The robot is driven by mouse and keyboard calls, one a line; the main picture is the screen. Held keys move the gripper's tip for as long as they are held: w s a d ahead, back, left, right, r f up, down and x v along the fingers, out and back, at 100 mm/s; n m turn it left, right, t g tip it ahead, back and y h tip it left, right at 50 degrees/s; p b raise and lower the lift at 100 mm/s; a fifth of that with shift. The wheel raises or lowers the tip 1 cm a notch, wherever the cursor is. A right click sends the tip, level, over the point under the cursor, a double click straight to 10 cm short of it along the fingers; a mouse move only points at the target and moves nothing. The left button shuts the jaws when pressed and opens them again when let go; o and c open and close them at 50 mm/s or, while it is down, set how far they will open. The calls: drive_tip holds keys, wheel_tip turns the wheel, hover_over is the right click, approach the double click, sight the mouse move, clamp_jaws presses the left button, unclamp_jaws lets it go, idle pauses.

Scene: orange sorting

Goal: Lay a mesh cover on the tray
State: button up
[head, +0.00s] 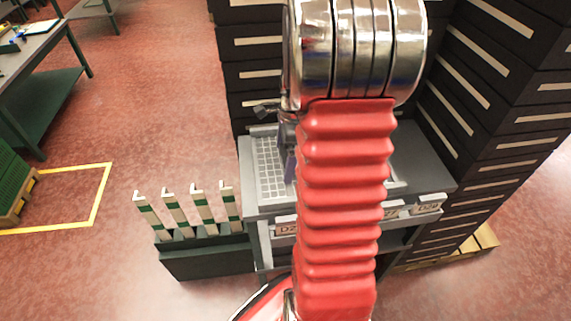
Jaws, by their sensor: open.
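A pale grey mesh panel (270,168), apparently the mesh cover, lies on the left part of a grey bench (425,165). Its right side is hidden behind my arm. I cannot tell whether a tray is under it. A thin white edge (398,186) shows on the bench just right of my arm; what it belongs to is hidden. My gripper (290,163) is mostly hidden behind my arm, with dark parts showing at the mesh's right side. It is open. I cannot tell whether it touches the mesh.
Tall stacks of black crates (510,120) stand behind and right of the bench. Labelled plates (428,203) line its front edge. A dark green rack (205,258) with several upright white-and-green pieces stands at left. Open red floor lies further left, near a green table (40,90).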

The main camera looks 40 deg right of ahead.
sight(285, 155)
drive_tip(key=shift+c, duration=0.5)
drive_tip(key=c, duration=1.1)
drive_tip(key=shift+r, duration=0.15)
wheel_tip(285, 155, up, 10)
drive_tip(key=shift+f, duration=0.1)
idle(0.4)
